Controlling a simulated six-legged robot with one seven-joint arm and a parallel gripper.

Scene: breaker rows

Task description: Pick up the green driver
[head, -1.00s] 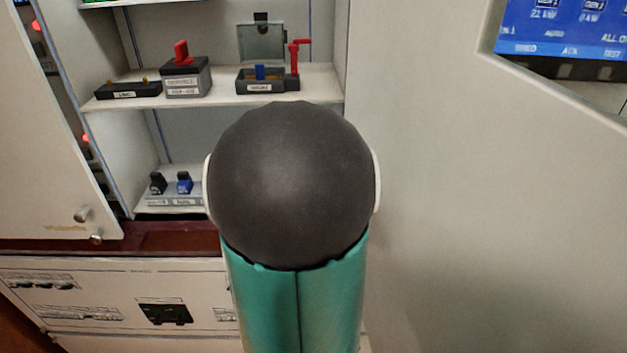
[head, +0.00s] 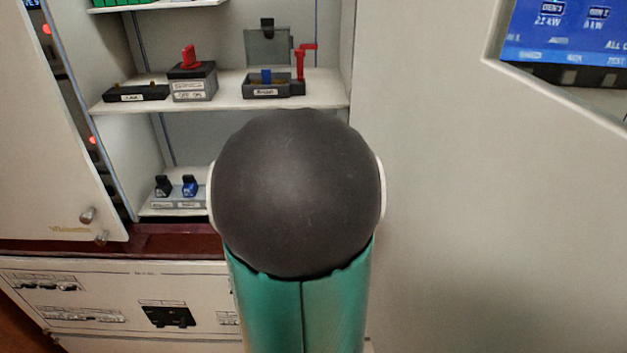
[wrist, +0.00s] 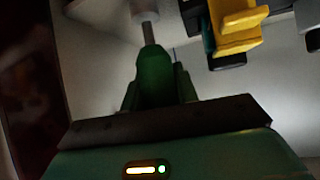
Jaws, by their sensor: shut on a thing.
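The green driver (wrist: 153,72) is in the wrist view, its green handle between the fingers of my gripper (wrist: 158,88) and its grey shaft (wrist: 149,33) pointing away. The shaft runs up to a pale grey round piece at the top of the view; I cannot tell whether they touch. My gripper is shut on the handle. The lower handle is hidden behind the gripper's dark edge. In the head view my own arm hides the gripper and the driver.
A yellow part (wrist: 238,22) is near the driver, at upper right in the wrist view. In the head view, an open cabinet shelf (head: 225,100) bears a red-handled switch box (head: 192,82) and a lidded box with a red lever (head: 270,85). A blank panel (head: 440,200) stands at right.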

